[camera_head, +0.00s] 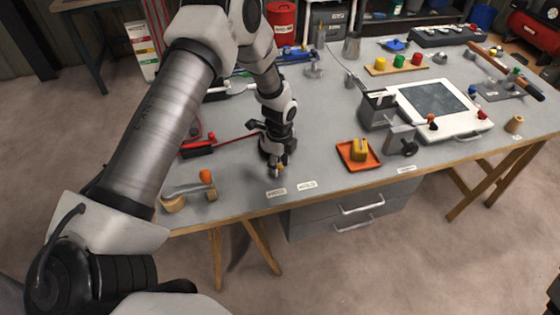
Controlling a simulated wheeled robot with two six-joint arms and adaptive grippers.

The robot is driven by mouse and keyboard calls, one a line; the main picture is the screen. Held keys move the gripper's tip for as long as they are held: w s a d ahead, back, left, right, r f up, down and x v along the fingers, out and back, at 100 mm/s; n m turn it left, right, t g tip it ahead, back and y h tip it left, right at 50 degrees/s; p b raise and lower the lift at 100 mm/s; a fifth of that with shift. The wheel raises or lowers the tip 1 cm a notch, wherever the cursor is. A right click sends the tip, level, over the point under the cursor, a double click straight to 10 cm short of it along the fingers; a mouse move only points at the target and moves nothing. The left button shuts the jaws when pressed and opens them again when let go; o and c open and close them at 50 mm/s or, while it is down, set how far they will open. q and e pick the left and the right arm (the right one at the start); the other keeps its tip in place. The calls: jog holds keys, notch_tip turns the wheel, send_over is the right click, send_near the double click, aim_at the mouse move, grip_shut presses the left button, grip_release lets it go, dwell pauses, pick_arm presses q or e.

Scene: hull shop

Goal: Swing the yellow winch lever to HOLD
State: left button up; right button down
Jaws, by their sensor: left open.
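My left gripper (277,168) points down over the front of the grey workbench, left of the middle. It is open. A small yellow bit, which seems to be the winch lever (281,165), shows at its fingertips; the rest of the lever and its mount are hidden behind the gripper. I cannot tell whether the fingers touch it. Two white labels lie in front on the bench edge: the left label (276,192) is hard to read, and the right label (307,185) seems to read HOLD. My right gripper is not in view.
On the grey workbench (330,110), a lever with an orange knob (206,176) stands left of the gripper. An orange tray (345,160) with a yellow block (359,150) lies to the right, near a grey box (377,112) and a white panel (465,125). A red tool (198,150) lies behind left.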

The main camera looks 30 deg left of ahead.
pick_arm(q)
jog(key=shift+s+r, duration=0.1)
jog(key=shift+s, duration=0.05)
grip_shut()
